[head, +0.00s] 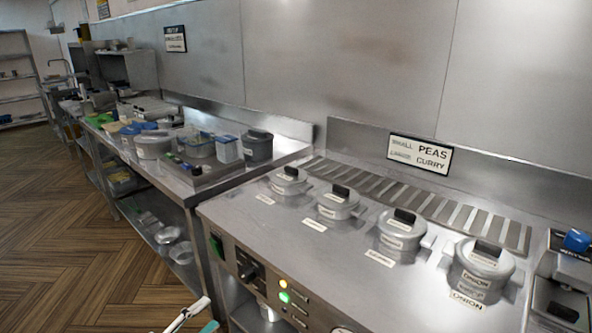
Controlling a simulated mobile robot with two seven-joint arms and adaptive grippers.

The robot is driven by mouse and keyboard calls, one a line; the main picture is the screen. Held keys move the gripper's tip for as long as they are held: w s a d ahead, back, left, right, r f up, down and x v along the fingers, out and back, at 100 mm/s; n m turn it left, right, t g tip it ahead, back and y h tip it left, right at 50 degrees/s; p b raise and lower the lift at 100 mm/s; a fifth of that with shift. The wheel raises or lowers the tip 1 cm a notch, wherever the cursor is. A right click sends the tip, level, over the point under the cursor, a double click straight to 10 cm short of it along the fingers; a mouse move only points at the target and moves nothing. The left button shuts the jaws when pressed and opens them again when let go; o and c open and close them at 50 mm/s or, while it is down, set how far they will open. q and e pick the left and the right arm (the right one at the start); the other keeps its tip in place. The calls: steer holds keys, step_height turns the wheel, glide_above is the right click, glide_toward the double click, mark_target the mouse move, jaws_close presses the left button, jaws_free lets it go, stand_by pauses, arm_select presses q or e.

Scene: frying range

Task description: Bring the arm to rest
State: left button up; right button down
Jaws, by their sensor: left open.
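My left gripper (207,313) shows only in part at the bottom edge of the head view, left of the range front. One pale finger and a teal part are visible, and the jaws are open. I see nothing between them. The rest of the left arm is cut off by the frame. My right gripper is not in view.
The steel range (232,212) holds several lidded pots, including an onion-labelled one (480,268). A steel counter (270,170) with containers stands behind left. The wooden floor (80,260) at left is clear.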

arm_select(q)
steer(key=s+d+f+n+g+y, duration=0.2)
steer(key=s+d+f+n+y, duration=0.1)
steer(key=s+f+n, duration=0.4)
steer(key=s+d+f+n+g+y+p, duration=0.1)
steer(key=s+d+f+n+g+y, duration=0.1)
steer(key=s+f+n, duration=0.5)
steer(key=s+d+n+y, duration=0.1)
steer(key=s+n, duration=0.3)
steer(key=s, duration=0.4)
steer(key=shift+f+g+y, duration=0.25)
steer(key=shift+g+y, duration=0.15)
steer(key=shift+y, duration=0.1)
steer(key=shift+d, duration=0.1)
